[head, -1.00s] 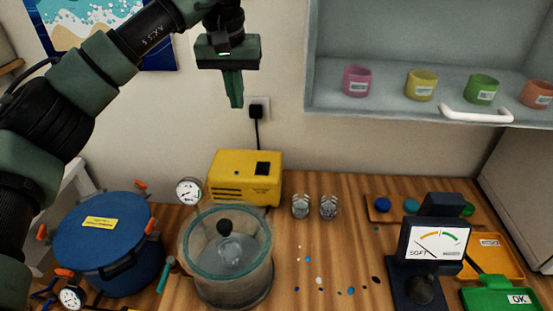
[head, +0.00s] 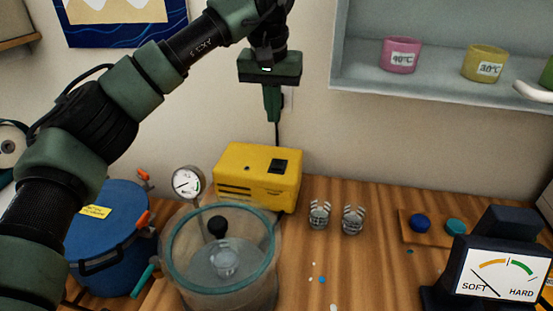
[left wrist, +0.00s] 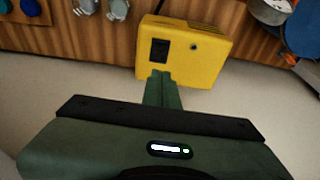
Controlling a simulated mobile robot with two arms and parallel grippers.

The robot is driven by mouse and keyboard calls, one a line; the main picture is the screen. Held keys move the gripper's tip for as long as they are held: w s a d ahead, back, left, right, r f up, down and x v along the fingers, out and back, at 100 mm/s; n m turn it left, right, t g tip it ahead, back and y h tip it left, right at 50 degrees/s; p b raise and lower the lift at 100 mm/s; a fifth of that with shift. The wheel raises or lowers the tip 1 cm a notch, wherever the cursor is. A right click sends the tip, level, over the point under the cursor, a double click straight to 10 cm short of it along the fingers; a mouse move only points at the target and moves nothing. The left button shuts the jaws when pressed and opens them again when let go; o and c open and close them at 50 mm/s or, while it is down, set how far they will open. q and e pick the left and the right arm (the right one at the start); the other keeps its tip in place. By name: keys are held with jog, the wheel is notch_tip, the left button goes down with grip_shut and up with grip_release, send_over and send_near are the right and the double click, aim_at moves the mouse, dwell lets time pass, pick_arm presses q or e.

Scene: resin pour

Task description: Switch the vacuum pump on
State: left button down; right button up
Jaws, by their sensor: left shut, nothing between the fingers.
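The yellow vacuum pump (head: 240,178) stands on the wooden bench against the wall. Its black switch (head: 281,166) is on the top right of the box in the head view. The pump also shows in the left wrist view (left wrist: 205,55), with the switch (left wrist: 159,50) just beyond my fingertips. My left gripper (head: 272,118) is shut and empty, pointing down above and behind the pump's right part, apart from it. The switch's position cannot be read. My right gripper is not in view.
A glass vacuum chamber (head: 175,262) with a round gauge (head: 187,182) stands before the pump. A blue pot (head: 105,225) is at left, small clear pieces (head: 352,220) at right. A hardness meter (head: 502,275) stands at front right. A shelf (head: 385,88) hangs above.

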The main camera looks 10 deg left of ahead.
pick_arm(q)
jog(key=p, duration=0.3)
send_near(276, 167)
jog(key=x, duration=0.5)
jog(key=shift+w, duration=0.35)
jog(key=shift+f, duration=0.85)
